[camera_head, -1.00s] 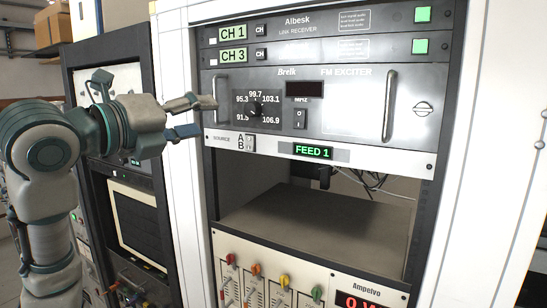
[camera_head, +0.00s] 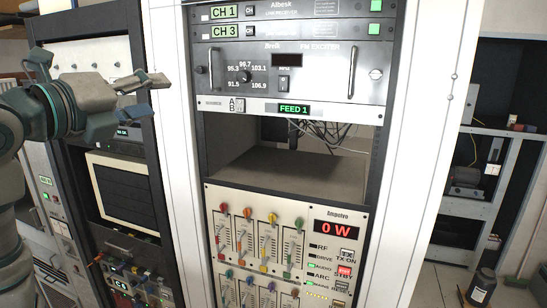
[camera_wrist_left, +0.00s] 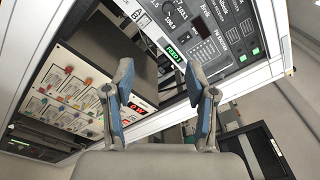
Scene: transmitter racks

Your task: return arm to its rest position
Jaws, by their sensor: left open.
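My left gripper (camera_head: 146,97) is at the left of the head view, in front of the dark rack and the white rack post. It is open, and nothing is between its fingers. It is apart from the FM exciter panel (camera_head: 320,85), which lies to its right. In the left wrist view the open fingers (camera_wrist_left: 163,105) frame the white rack, with nothing held. The exciter's frequency knob (camera_head: 246,76) and its lit FEED 1 display (camera_head: 294,109) are uncovered. My right gripper is not in view.
The Ampelvo panel (camera_head: 318,212) with coloured levers and a red 0 W display is below an open rack bay (camera_head: 280,160). A dark rack with a blank screen (camera_head: 122,192) stands at the left. A dark bottle (camera_head: 482,286) is on the floor at the right.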

